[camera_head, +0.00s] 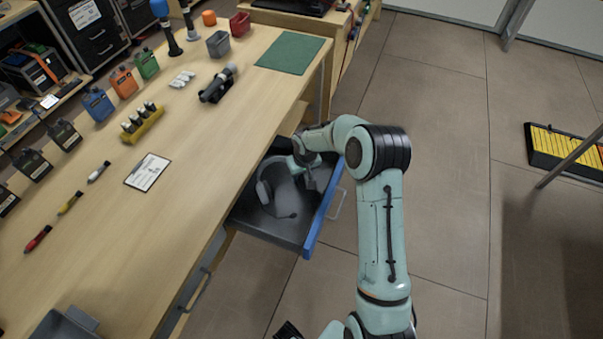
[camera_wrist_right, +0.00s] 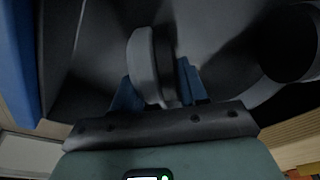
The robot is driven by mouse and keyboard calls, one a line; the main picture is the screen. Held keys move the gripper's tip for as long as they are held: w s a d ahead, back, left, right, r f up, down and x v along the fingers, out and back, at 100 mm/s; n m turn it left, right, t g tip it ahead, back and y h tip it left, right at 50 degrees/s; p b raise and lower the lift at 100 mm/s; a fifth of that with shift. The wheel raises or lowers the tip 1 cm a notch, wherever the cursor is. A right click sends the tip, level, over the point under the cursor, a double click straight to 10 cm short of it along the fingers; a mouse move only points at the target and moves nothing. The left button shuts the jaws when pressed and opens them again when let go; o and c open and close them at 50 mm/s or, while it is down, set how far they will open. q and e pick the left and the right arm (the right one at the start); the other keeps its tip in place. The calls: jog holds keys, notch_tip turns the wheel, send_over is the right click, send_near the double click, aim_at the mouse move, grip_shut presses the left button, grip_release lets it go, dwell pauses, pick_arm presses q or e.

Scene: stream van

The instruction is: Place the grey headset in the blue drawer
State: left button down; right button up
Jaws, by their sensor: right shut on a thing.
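The grey headset (camera_head: 264,192) is inside the open blue drawer (camera_head: 318,222), its band, one ear cup and thin microphone arm showing against the dark drawer floor. My right gripper (camera_head: 307,178) reaches down into the drawer at the headset's right side. In the right wrist view, the two blue fingers (camera_wrist_right: 156,92) are shut on a grey part of the headset (camera_wrist_right: 146,62), close to the drawer floor. I cannot tell whether the headset rests fully on the floor. My left gripper is not in view.
The drawer sticks out from the long wooden workbench (camera_head: 195,150). A clipboard (camera_head: 147,172), a dark grey tool (camera_head: 217,84), a yellow rack (camera_head: 142,123) and a green mat (camera_head: 290,53) lie on the bench. Open tiled floor (camera_head: 440,110) lies to the right.

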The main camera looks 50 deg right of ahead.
jog(key=o, duration=0.7)
jog(key=shift+f, duration=0.2)
jog(key=o, duration=0.5)
jog(key=shift+c, duration=0.2)
jog(key=shift+r, duration=0.1)
jog(key=shift+r, duration=0.55)
jog(key=r, duration=0.3)
jog(key=s+r, duration=0.1)
jog(key=r, duration=0.3)
jog(key=s+a+r+p, duration=0.1)
jog(key=r, duration=0.3)
